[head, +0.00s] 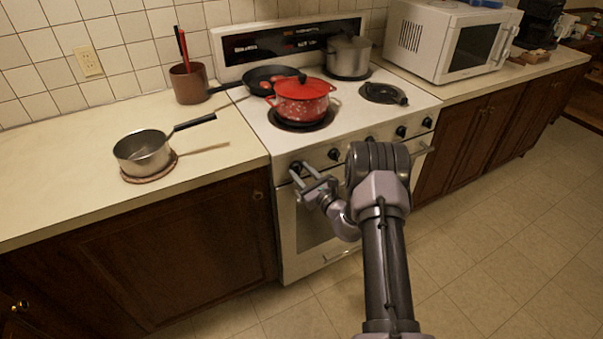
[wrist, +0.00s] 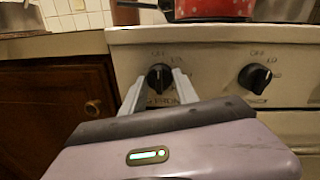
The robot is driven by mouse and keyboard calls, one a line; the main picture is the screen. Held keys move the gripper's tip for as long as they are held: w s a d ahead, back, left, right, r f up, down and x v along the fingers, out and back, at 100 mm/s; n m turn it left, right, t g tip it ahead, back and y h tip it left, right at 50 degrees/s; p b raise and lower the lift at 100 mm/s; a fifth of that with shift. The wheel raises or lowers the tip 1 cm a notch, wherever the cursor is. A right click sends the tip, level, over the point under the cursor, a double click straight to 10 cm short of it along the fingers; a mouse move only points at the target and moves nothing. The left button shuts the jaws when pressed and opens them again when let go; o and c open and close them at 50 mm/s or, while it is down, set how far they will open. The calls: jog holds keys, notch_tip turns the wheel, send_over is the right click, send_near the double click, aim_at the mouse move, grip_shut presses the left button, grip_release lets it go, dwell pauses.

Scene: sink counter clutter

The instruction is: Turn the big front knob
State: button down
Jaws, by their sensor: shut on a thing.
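The stove (head: 237,112) is white, with a row of black knobs along its front. The left front knob (wrist: 159,78) sits between my gripper's two fingers in the wrist view, and my gripper (wrist: 158,80) is shut on it. In the head view my gripper (head: 302,176) reaches the left end of the stove's front, and its fingers partly hide that knob. A second black knob (wrist: 255,78) stands to the right with its pointer tilted; it also shows in the head view (head: 334,154). I cannot tell whether the gripped knob is turned.
A red pot (head: 302,100) stands on the front left burner. A black pan (head: 270,78) and a grey pot (head: 348,56) stand behind. A saucepan (head: 143,152) is on the left counter. The oven handle (head: 424,150) runs below the knobs. The floor (head: 480,230) at right is clear.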

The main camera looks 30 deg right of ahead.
jog(key=m+p, duration=0.1)
jog(key=m, duration=0.3)
jog(key=shift+m, duration=0.4)
jog(key=shift+f+m+t, duration=0.1)
jog(key=shift+m+t, duration=0.2)
jog(key=shift+m, duration=1.7)
jog(key=shift+p, duration=0.3)
jog(key=c, duration=0.9)
grip_release()
jog(key=s+p, duration=0.1)
jog(key=s, duration=0.4)
jog(key=s+d+p, duration=0.1)
jog(key=s+p, duration=0.1)
jog(key=s, duration=0.4)
jog(key=s+f+p, duration=0.1)
jog(key=s, duration=0.5)
jog(key=shift+s+d, duration=0.2)
jog(key=shift+d, duration=0.05)
